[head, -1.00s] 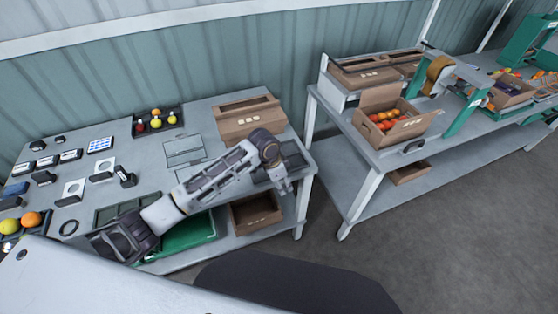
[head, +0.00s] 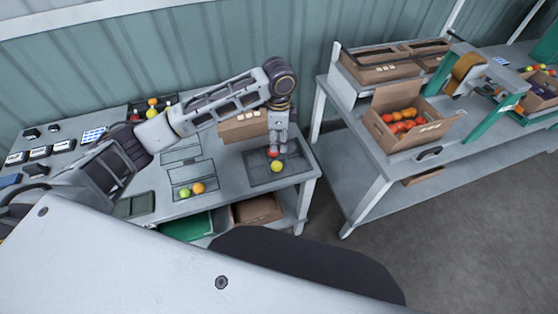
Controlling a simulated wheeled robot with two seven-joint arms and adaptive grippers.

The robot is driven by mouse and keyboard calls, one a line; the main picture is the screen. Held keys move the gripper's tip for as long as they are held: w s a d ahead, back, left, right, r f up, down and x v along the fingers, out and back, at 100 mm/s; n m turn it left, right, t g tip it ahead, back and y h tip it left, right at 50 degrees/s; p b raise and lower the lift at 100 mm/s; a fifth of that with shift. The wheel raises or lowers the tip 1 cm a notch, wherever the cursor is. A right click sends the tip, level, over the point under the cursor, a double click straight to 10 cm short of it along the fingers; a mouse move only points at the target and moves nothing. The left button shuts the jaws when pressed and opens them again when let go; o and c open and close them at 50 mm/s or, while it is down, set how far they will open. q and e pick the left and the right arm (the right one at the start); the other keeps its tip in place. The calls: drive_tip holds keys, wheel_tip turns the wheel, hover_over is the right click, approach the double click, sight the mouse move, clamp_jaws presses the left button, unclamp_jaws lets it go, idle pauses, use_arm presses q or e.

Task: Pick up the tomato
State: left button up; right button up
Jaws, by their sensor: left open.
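A red tomato (head: 273,153) and a yellow tomato (head: 277,166) are in a shallow dark tray (head: 257,178) at the right end of the left table. My left gripper (head: 278,149) is open and points down over this tray. Its fingertips are right at the red tomato and partly cover it; I cannot tell whether they touch it. The yellow tomato lies just in front of the fingers. A green-yellow tomato (head: 185,193) and an orange tomato (head: 198,188) sit in another tray (head: 178,179) to the left. My right gripper is out of view.
A cardboard box (head: 243,126) stands behind my gripper. A tray of mixed tomatoes (head: 141,105) is at the back, partly behind my arm. A second table (head: 362,140) on the right bears a box of red and orange tomatoes (head: 422,137). A gap separates the tables.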

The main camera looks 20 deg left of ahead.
use_arm(q)
hover_over(277, 163)
drive_tip(key=f, duration=0.7)
drive_tip(key=shift+d, duration=0.3)
drive_tip(key=shift+f, duration=0.65)
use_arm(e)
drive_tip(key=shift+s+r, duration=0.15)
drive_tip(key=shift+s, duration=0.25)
use_arm(q)
drive_tip(key=shift+s+a+f+p, duration=0.1)
drive_tip(key=shift+a+f+p, duration=0.15)
drive_tip(key=shift+f, duration=0.75)
drive_tip(key=shift+a+f+p, duration=0.1)
drive_tip(key=shift+f+p, duration=0.1)
drive_tip(key=shift+f, duration=1.4)
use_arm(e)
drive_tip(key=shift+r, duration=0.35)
use_arm(q)
drive_tip(key=c, duration=0.5)
